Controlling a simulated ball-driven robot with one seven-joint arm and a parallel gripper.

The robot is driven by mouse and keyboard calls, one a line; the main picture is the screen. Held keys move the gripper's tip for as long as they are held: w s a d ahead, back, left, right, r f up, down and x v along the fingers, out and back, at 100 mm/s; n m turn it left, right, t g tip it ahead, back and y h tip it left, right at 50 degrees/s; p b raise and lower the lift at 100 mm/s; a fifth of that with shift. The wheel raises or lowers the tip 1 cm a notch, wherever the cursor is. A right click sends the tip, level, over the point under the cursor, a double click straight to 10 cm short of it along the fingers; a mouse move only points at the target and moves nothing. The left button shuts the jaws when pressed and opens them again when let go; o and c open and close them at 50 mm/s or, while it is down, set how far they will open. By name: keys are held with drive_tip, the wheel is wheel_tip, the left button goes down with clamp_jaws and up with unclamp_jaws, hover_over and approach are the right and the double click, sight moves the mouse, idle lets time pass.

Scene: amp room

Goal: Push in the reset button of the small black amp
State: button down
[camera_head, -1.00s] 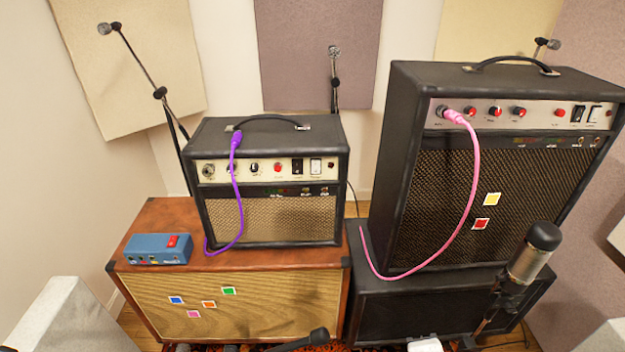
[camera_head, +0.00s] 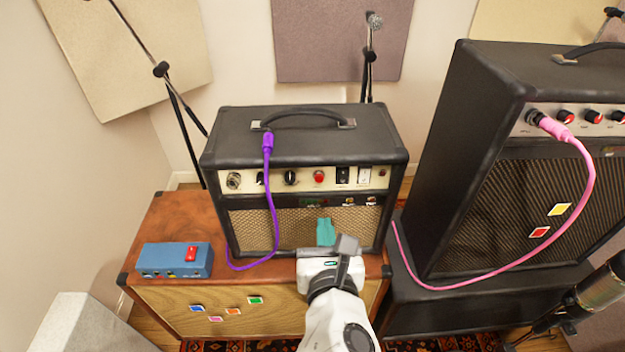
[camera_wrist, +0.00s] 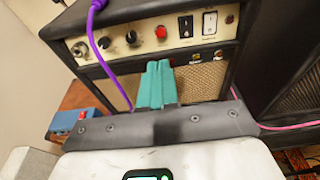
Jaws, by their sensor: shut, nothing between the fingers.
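The small black amp (camera_head: 303,135) stands on a brown cabinet in the head view, its cream control panel facing me. A round red button (camera_head: 319,177) sits mid-panel, right of two black knobs; it shows in the wrist view too (camera_wrist: 161,32). A smaller dark red round part (camera_head: 382,173) is at the panel's right end. The labels are too small to read, so I cannot tell which one is reset. My gripper (camera_head: 326,232) has teal fingers, shut and empty, in front of the grille below the panel. In the wrist view the fingers (camera_wrist: 156,85) point toward the panel.
A purple cable (camera_head: 272,200) hangs down the amp's left front. A blue pedal (camera_head: 175,260) sits on the brown cabinet (camera_head: 160,300) at left. A larger black amp (camera_head: 480,190) with a pink cable (camera_head: 585,185) stands at right. A microphone (camera_head: 598,290) is at lower right.

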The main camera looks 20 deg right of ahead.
sight(319, 179)
drive_tip(key=x, duration=1.4)
drive_tip(key=shift+d+f+p, duration=0.1)
drive_tip(key=shift+p, duration=0.2)
